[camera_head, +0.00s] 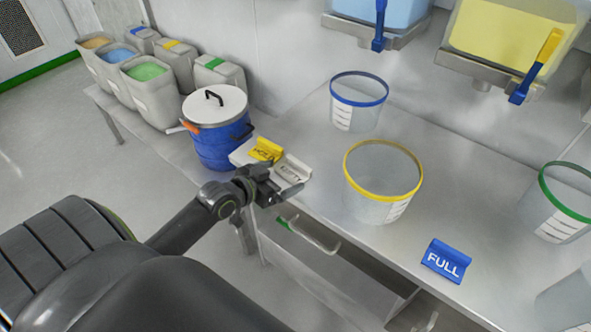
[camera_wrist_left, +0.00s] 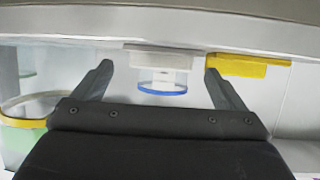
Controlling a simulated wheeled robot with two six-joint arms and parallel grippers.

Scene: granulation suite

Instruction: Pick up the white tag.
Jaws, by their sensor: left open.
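The white tag (camera_head: 293,169) lies at the left end of the steel bench, beside the yellow tag (camera_head: 266,150). Dark lettering shows on it, too small to read surely. My left gripper (camera_head: 284,187) is open and empty, close in front of the white tag at the bench's near edge. In the left wrist view the white tag (camera_wrist_left: 163,59) appears between and just beyond the open fingertips (camera_wrist_left: 158,68), with the yellow tag (camera_wrist_left: 249,66) right of it. I cannot tell whether a finger touches it. My right gripper is not in view.
Clear buckets with blue (camera_head: 358,101), yellow (camera_head: 383,181) and green (camera_head: 567,202) rims stand on the bench (camera_head: 330,215). A blue FULL tag (camera_head: 446,260) lies near the front edge. A blue drum (camera_head: 217,127) and several bins stand left. A green-marked handle (camera_head: 309,235) is below.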

